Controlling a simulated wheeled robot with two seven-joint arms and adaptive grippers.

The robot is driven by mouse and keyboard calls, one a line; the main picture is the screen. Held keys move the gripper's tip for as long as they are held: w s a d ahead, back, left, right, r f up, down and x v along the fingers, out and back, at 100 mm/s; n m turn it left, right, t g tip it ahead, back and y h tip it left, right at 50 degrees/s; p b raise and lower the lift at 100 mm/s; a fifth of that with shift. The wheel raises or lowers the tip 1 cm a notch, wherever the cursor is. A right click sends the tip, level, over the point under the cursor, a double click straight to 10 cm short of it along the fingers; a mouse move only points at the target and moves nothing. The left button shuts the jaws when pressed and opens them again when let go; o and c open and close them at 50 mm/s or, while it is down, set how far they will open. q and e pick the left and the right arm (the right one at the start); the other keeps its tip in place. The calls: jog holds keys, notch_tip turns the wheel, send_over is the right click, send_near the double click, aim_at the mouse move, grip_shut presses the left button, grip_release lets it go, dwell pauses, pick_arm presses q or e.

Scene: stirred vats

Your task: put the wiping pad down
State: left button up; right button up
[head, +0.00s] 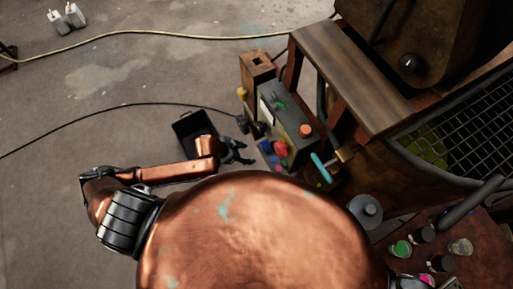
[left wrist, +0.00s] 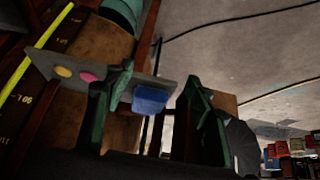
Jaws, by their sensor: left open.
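My left gripper (head: 238,152) is open. It is beside a control box (head: 285,115) with coloured knobs, at the right end of my copper arm. In the left wrist view, its two dark green fingers (left wrist: 155,115) stand wide apart. A blue block (left wrist: 150,98) shows between them, by a grey plate (left wrist: 60,66) with yellow and pink knobs. I cannot tell whether the block is part of the plate or loose, or whether the fingers touch it. I cannot make out a wiping pad for certain in either view.
A black open tray (head: 180,127) stands on the floor left of my left gripper. A wooden bench top (head: 345,70) and a dark mesh guard (head: 470,125) are to the right. Small pots (head: 402,248) stand at lower right.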

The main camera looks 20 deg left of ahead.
pick_arm(q)
jog(key=shift+s+a, duration=0.55)
jog(key=w+a+f+n+t+y, duration=0.1)
jog(key=w+a+f+n, duration=0.15)
jog(key=a+f, duration=0.35)
jog(key=w+a+f+n+t+y, duration=0.1)
jog(key=w+a+f, duration=0.25)
jog(key=f, duration=0.45)
jog(key=s+a+f+n+y, duration=0.1)
jog(key=s+a+f, duration=0.2)
jog(key=a+f, duration=0.15)
jog(key=s+a+f+y, duration=0.1)
jog(key=s+a+f, duration=0.15)
jog(key=f, duration=0.35)
jog(key=s+a+f+n+g+y, duration=0.1)
jog(key=s+a+f+g, duration=0.1)
jog(key=s+f, duration=0.6)
jog(key=s+a+f+n+g, duration=0.1)
jog(key=s+f, duration=0.4)
jog(key=s, duration=0.5)
jog(key=s+d+f+g, duration=0.1)
jog(key=s+d+f, duration=0.1)
jog(key=s, duration=0.7)
jog(key=s+d+f+n+g, duration=0.1)
jog(key=s+f, duration=0.3)
jog(key=s, duration=0.5)
jog(key=shift+d+g, duration=0.3)
jog(key=shift+d, duration=0.4)
